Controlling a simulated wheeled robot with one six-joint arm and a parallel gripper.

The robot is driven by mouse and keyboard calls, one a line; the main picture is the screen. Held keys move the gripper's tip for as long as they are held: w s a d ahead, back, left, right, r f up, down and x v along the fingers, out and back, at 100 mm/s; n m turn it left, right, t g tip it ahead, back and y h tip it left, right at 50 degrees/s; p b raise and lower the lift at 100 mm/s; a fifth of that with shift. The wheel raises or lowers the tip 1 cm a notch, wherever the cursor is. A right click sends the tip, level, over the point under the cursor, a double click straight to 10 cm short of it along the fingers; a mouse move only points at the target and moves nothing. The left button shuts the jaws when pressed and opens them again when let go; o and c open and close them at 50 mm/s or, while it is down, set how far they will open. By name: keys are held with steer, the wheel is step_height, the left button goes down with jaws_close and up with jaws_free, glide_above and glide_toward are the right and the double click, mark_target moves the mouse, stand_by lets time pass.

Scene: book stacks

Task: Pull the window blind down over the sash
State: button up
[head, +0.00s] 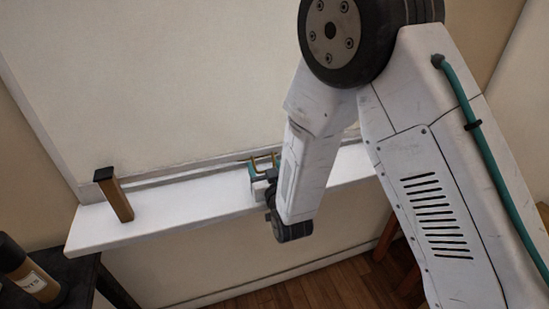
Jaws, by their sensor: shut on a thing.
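The window blind (190,85) is a large cream sheet that fills the window frame, hanging down nearly to the white sill. Its lower edge meets a grey strip (165,180) just above the sill; I cannot tell whether that strip is the blind's bar or the sash. My gripper (263,164), with teal fingertips, is at this lower edge, shut on a small brass pull (264,158). My arm hides the right part of the blind's lower edge and much of the sash.
A brown upright block with a black top (115,196) stands on the white sill (185,208), left of my gripper. Wooden legs (388,238) show at right, above a wood floor (320,288).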

steer(key=shift+d, duration=0.2)
steer(key=o, duration=1.1)
steer(key=shift+w+d, duration=0.1)
steer(key=shift+a, duration=0.2)
steer(key=shift+s+d, duration=0.1)
steer(key=shift+s, duration=0.35)
steer(key=v, duration=0.7)
